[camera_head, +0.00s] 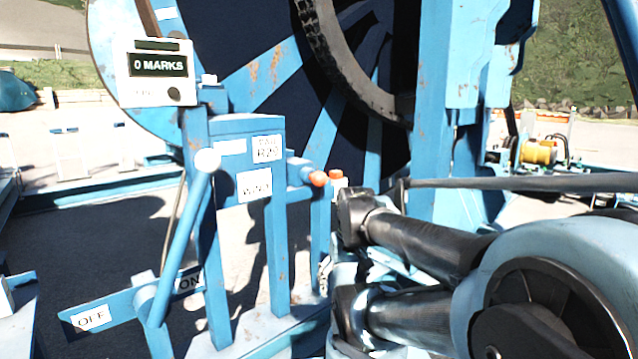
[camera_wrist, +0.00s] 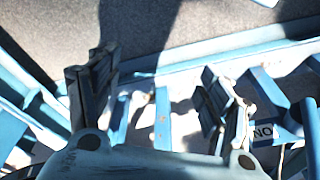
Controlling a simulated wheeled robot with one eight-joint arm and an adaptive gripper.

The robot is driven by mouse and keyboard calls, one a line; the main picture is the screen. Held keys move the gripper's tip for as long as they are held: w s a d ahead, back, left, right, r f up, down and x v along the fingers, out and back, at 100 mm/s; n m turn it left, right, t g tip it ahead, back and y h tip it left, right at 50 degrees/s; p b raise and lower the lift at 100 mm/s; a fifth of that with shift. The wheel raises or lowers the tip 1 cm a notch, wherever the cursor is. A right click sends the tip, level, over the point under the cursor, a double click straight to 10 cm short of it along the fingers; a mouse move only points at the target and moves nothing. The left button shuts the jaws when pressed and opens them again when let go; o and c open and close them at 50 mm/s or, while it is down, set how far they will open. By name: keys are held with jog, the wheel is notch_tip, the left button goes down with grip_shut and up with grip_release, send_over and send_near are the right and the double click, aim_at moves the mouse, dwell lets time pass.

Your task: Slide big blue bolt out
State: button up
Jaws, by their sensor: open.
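A blue bolt-like rod (camera_head: 298,172) with an orange tip (camera_head: 318,178) sticks out to the right from the blue control frame (camera_head: 245,127) in the head view. It is the likeliest big bolt, but I cannot be sure. A second orange tip with a pale top (camera_head: 336,179) shows just beside it. My gripper (camera_wrist: 152,78) is open in the wrist view, its two dark fingers wide apart. A blue bar (camera_wrist: 162,132) shows between the fingers, with nothing visibly gripped. I cannot tell whether that bar is the bolt. In the head view the black end of my arm is to the right of and below the orange tips.
A blue lever (camera_head: 181,245) with a white knob stands by an OFF/ON plate (camera_head: 92,318). A counter box (camera_head: 158,92) reads "0 MARKS". The big reel (camera_head: 262,80) stands behind. A blue post (camera_head: 457,140) rises right of the tips. A blue beam (camera_wrist: 200,58) crosses the wrist view.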

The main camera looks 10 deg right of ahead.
jog(key=w+a+r+n+t+y, duration=0.1)
jog(key=w+a+r+y, duration=0.1)
jog(key=w, duration=0.3)
jog(key=w+a+r+n+y, duration=0.1)
jog(key=w+a+r+y, duration=0.15)
jog(key=w, duration=0.35)
jog(key=n+t+y, duration=0.4)
jog(key=t+y, duration=0.3)
jog(key=t, duration=0.3)
send_near(326, 181)
jog(key=x, duration=1.3)
jog(key=shift+s, duration=0.1)
jog(key=shift+c, duration=0.3)
